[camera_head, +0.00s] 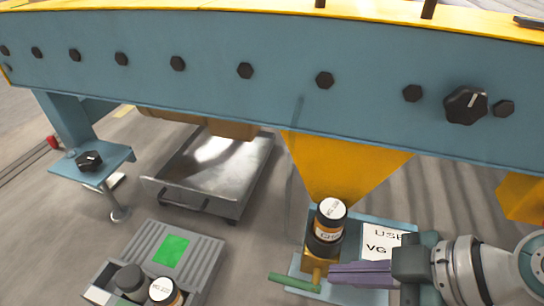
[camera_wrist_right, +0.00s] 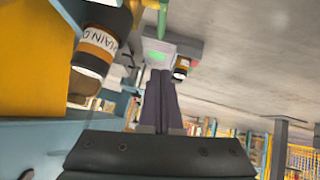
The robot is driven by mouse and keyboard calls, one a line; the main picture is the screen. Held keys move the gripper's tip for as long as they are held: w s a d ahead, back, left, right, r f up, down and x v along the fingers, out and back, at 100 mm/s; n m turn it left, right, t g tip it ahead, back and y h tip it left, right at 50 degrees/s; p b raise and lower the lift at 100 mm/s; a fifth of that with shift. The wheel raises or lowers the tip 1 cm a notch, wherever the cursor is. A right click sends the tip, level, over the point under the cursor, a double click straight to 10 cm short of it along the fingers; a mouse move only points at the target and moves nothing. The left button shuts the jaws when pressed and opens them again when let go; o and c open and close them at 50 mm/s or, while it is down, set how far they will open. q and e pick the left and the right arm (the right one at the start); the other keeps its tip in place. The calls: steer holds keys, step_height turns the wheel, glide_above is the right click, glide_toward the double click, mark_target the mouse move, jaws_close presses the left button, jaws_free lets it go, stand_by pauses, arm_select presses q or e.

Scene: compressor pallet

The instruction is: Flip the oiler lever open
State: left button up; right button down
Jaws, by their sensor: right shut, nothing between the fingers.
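The oiler (camera_head: 328,228) is a dark bottle with an orange and white label, upright on a brass-coloured fitting. It also shows in the wrist view (camera_wrist_right: 97,48), at the upper left. Its green lever (camera_head: 294,282) sticks out to the left from low on the fitting. In the wrist view a green bar (camera_wrist_right: 162,18) at the top edge looks like this lever. My right gripper (camera_head: 332,275) is shut and empty, its purple fingers pointing left just right of the fitting. I cannot tell whether they touch it. They also show in the wrist view (camera_wrist_right: 161,74). My left gripper is out of view.
A blue beam (camera_head: 210,65) with black bolts and a knob (camera_head: 465,105) runs above. A yellow bracket (camera_head: 345,165) stands behind the oiler, and a labelled sign (camera_head: 383,243) beside it. A grey crate (camera_head: 205,255) with bottles and a metal tray (camera_head: 215,165) are left.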

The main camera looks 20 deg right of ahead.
steer(key=b, duration=0.7)
glide_above(280, 278)
steer(key=s+d, duration=0.1)
steer(key=s, duration=0.2)
step_height(280, 278, down, 8)
steer(key=r, duration=0.1)
steer(key=f, duration=0.1)
steer(key=b, duration=0.1)
steer(key=f, duration=0.1)
steer(key=shift+w+d+f+b, duration=0.35)
steer(key=shift+w+d, duration=0.05)
steer(key=shift+d+f+b, duration=0.25)
steer(key=shift+f+b, duration=0.2)
steer(key=shift+a, duration=0.1)
steer(key=shift+r, duration=0.1)
